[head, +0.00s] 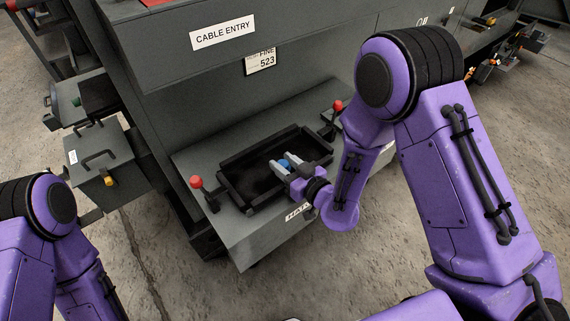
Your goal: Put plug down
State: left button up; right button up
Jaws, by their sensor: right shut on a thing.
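The plug (283,164) is a small blue piece, partly hidden between the fingers of my right gripper (283,162). My right gripper is shut on it, over the black tray (238,184) on the grey ledge. I cannot tell whether the plug touches the tray floor. My left arm shows at the lower left, but its gripper is out of view.
Red-knobbed levers stand left (196,182) and right (338,106) of the tray. A grey cabinet with a "CABLE ENTRY" label (222,33) rises behind. A grey box with a handle (103,178) is at the left. The tray's left part looks empty.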

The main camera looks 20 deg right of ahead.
jog(key=o, duration=0.7)
jog(key=shift+s+f, duration=0.1)
jog(key=shift+f, duration=0.05)
jog(key=o, duration=0.3)
jog(key=shift+a, duration=0.1)
